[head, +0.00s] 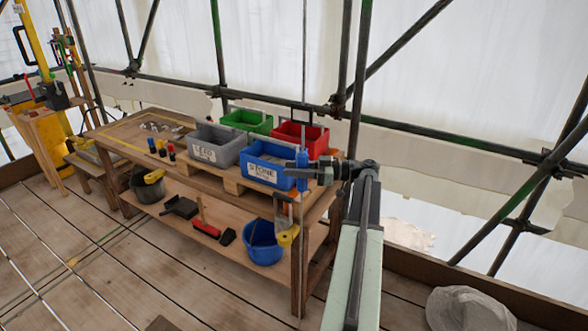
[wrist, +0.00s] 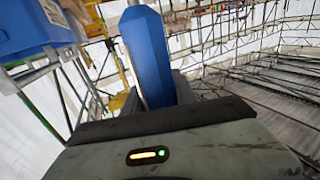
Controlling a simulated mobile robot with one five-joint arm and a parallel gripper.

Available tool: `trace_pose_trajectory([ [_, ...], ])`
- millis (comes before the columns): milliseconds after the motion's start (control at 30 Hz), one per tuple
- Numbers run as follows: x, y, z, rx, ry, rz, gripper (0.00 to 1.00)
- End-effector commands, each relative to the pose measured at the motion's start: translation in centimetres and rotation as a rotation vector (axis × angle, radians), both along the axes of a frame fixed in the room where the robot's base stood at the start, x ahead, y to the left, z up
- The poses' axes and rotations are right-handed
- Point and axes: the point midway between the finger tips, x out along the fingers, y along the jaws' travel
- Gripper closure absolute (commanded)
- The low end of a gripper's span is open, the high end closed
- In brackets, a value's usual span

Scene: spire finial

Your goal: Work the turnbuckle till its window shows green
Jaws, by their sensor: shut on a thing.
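The turnbuckle (head: 302,160) is a slim blue body on a thin upright wire in the head view, in front of the blue bin. In the wrist view its blue faceted body (wrist: 148,55) stands upright between my jaws. My gripper (head: 304,173) reaches in from the right and is shut on the body; it also shows in the wrist view (wrist: 155,95). I see no window or green on the visible faces of the turnbuckle. The lower part of the body is hidden by my gripper.
A wooden bench (head: 110,135) carries a grey bin (head: 212,153), a blue bin (head: 262,178), a green bin (head: 246,120) and a red bin (head: 300,135) close behind the turnbuckle. Scaffold poles (head: 358,80) rise behind. The left floor is mostly clear.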

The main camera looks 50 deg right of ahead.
Motion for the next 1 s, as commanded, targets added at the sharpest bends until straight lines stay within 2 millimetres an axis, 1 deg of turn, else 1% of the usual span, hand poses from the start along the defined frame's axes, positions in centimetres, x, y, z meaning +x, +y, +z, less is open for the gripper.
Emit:
trace_pose_trajectory([
  [33,0.1,-0.2,0.0,0.0,0.0,0.034,1.0],
  [133,-0.1,0.1,0.0,0.0,0.0,0.072,1.0],
  [400,-0.3,0.2,0.0,-0.001,0.001,0.078,1.0],
  [433,-0.3,0.2,0.0,-0.001,0.001,0.078,0.64],
  [467,-0.3,0.2,0.0,-0.001,0.001,0.078,0.56],
  [500,-0.3,0.2,0.0,-0.001,0.001,0.077,0.45],
  [833,-0.4,0.0,0.0,0.0,0.0,0.074,0.45],
  [933,-1.2,-0.9,0.0,0.0,0.0,0.073,0.45],
  [1000,-2.3,-1.9,0.0,0.0,0.0,0.072,0.45],
])
